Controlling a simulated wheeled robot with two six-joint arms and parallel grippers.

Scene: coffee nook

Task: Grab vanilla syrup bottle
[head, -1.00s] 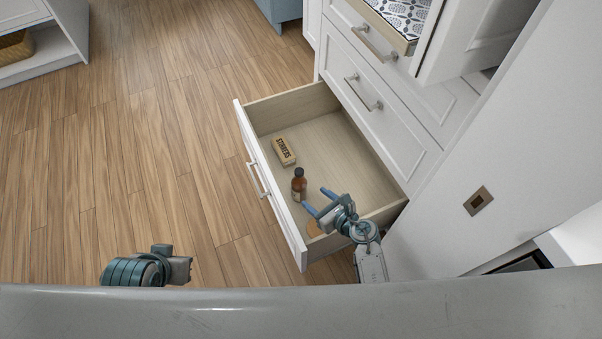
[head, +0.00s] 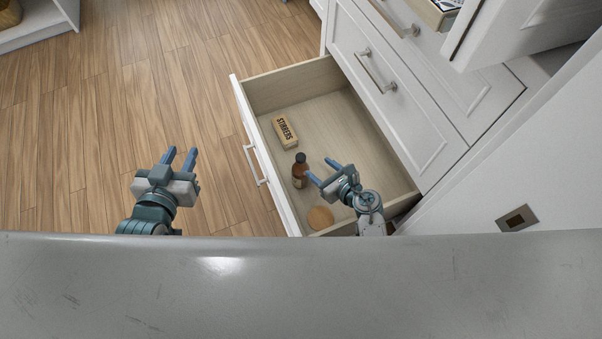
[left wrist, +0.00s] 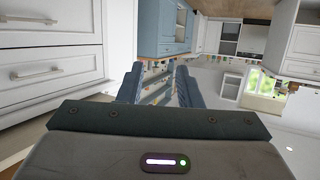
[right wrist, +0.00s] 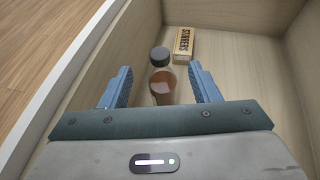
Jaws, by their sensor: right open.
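The vanilla syrup bottle (head: 300,170) is brown with a dark cap and stands upright in the open drawer, near its front wall. It also shows in the right wrist view (right wrist: 162,82), ahead of and between my fingers. My right gripper (head: 323,172) is open and empty, inside the drawer just right of the bottle, its fingers toward it. In the right wrist view the right gripper (right wrist: 160,88) has a finger on each side of the bottle's lower part; contact cannot be told. My left gripper (head: 180,158) is open and empty over the floor, left of the drawer.
The open drawer (head: 345,120) has a front wall with a handle. A box marked STIRRERS (head: 285,132) lies behind the bottle. A round tan item (head: 320,217) lies near the drawer's near end. A grey counter (head: 300,285) crosses the foreground. White cabinets stand at right.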

